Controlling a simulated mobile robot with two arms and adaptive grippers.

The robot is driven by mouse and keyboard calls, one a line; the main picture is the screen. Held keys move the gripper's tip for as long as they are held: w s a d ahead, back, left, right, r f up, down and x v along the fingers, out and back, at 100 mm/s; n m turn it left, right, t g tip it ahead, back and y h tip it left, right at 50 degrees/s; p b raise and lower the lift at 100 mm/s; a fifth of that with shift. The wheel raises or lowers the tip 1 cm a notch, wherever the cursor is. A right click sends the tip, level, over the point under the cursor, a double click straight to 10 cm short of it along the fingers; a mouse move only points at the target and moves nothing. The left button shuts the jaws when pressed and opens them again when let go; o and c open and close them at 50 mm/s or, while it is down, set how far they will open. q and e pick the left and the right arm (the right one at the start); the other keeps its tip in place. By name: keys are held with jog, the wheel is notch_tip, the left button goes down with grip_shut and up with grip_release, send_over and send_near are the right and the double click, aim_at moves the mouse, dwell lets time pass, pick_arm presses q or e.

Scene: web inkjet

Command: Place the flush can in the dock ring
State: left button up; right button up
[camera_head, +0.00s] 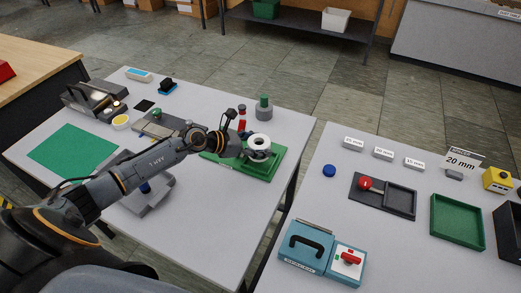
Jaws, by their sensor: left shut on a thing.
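My left arm reaches from the lower left across the near table. Its gripper (244,150) is shut at the side of a round, white-topped piece with a dark centre (260,141), which looks like the flush can. This piece is upright over the green tray (266,172) at the table's right side. The gripper and the piece hide what is directly below, so I cannot make out the dock ring or tell whether the can touches it. My right gripper is not in view.
A red bottle (242,119) and a grey can with a green top (264,106) stand just behind the piece. A green mat (73,149) lies at left. The right table (330,205) holds a teal case (304,245) and a green tray (458,222). A gap separates the tables.

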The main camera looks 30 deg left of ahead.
pick_arm(q)
jog(key=shift+w+d+f, duration=0.2)
jog(key=shift+w+d, duration=0.05)
notch_tip(320, 180, down, 2)
jog(key=shift+f+p, duration=0.25)
jog(key=shift+p, duration=0.05)
jog(key=shift+f, duration=0.4)
jog(key=shift+f, duration=0.1)
jog(key=o, duration=1.4)
jog(key=shift+s, duration=0.1)
jog(key=shift+o, duration=0.2)
